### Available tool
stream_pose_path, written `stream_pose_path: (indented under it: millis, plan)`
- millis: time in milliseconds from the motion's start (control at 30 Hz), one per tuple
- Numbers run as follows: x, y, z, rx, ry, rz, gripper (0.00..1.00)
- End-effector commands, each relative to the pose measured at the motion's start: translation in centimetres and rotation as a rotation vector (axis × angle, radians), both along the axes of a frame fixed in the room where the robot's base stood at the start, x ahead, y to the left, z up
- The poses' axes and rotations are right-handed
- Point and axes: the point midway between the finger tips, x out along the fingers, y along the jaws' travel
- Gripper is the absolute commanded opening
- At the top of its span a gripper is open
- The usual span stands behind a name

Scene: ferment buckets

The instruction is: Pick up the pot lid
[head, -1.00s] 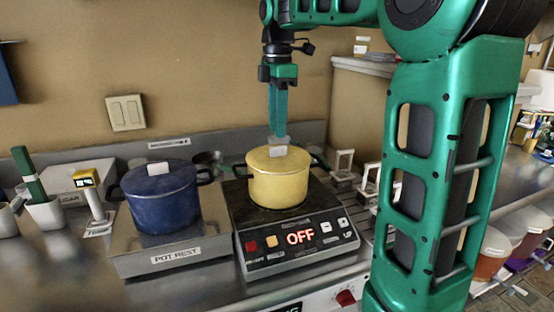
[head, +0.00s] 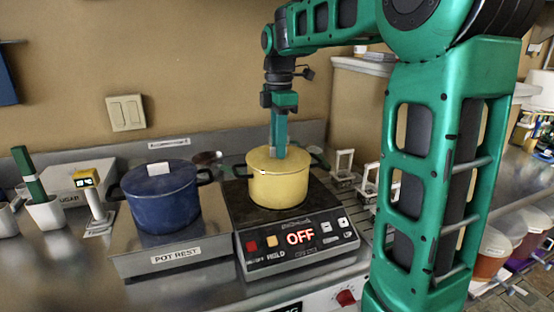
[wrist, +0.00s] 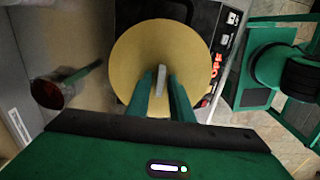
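The yellow pot (head: 278,188) stands on the cooker, with its yellow lid (head: 262,163) on top. In the wrist view the round lid (wrist: 135,55) fills the upper middle, and its pale upright handle (wrist: 161,78) shows at its centre. My gripper (head: 278,156) points straight down at the lid; its green fingers hide the handle in the head view. In the wrist view my gripper (wrist: 160,80) has one finger on each side of the handle, with narrow gaps, so it looks open around it. The lid sits flat on the pot.
A blue lidded pot (head: 162,200) stands left on the pot rest (head: 175,257). The cooker (head: 300,240) reads OFF. A dark red cup (head: 207,160) stands behind, between the pots. Small white racks (head: 343,164) are at the right. The wall is close behind.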

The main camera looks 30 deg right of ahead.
Motion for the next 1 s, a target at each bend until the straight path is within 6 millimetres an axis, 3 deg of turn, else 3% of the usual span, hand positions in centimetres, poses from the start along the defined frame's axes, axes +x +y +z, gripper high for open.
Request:
stream_pose_path:
  millis: [33, 67, 567, 833, 1000]
  plan:
    - [0.0, 0.0, 0.0, 0.0, 0.0, 0.0, 0.07]
    - [0.0, 0.0, 0.0, 0.0, 0.0, 0.0, 0.0]
    - [0.0, 0.0, 0.6, 0.0, -0.001, 0.0, 0.0]
    - [0.1, -0.1, 4.4, 0.0, -0.004, -0.002, 0.0]
    - [-0.2, 3.8, 6.4, 0.001, -0.003, 0.005, 0.0]
